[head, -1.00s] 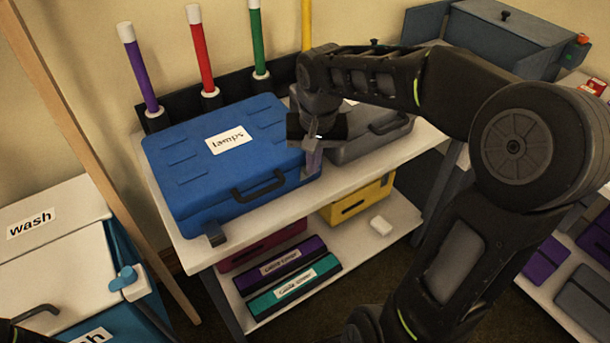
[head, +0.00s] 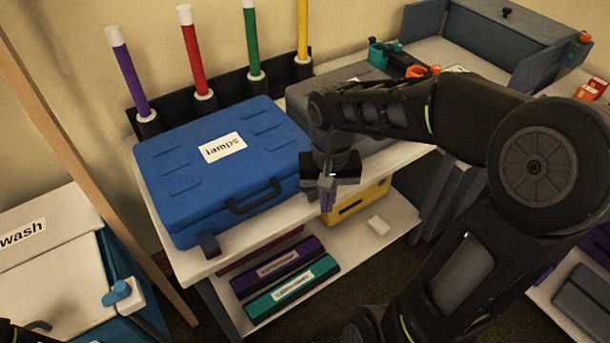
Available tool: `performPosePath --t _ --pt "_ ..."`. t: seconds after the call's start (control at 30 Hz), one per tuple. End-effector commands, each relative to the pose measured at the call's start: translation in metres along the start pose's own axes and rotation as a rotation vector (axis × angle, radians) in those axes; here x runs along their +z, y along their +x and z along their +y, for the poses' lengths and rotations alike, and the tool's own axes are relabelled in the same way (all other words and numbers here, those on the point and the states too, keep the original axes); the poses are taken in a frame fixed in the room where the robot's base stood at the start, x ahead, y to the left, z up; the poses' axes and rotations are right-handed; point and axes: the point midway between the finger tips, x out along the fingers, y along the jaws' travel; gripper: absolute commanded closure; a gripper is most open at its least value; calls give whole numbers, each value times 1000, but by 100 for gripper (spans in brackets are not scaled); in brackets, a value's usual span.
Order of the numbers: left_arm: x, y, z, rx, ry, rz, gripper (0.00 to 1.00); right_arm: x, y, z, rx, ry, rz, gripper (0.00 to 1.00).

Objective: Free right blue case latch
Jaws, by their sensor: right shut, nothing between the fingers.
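The blue case (head: 175,173) lies shut on the upper shelf, with a "lamps" label (head: 222,148) on its lid and a dark handle (head: 254,198) on its front. A grey latch (head: 208,245) shows at its left front corner and sticks out from the front. The right latch cannot be made out; my right gripper and wrist cover that corner. My right gripper (head: 327,203) is shut and empty, pointing down just off the case's right front corner. Whether it touches the case is unclear. My left gripper is not in view.
A grey case (head: 300,92) sits right of the blue case, partly behind my right arm. Upright coloured tubes stand in a rack (head: 176,117) behind. The lower shelf (head: 385,235) holds a yellow case (head: 357,203) and purple and teal boxes. A wooden post (head: 75,145) stands left.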

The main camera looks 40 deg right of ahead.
Motion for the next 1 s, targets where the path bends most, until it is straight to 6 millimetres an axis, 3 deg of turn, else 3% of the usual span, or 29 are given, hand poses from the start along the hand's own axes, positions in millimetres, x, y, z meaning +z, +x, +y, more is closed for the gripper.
performPosePath --t 0.43,1.0 --pt "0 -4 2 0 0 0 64 3 -4 0 0 -2 -5 100" --pt "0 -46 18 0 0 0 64 3 -60 0 0 -3 -6 100"
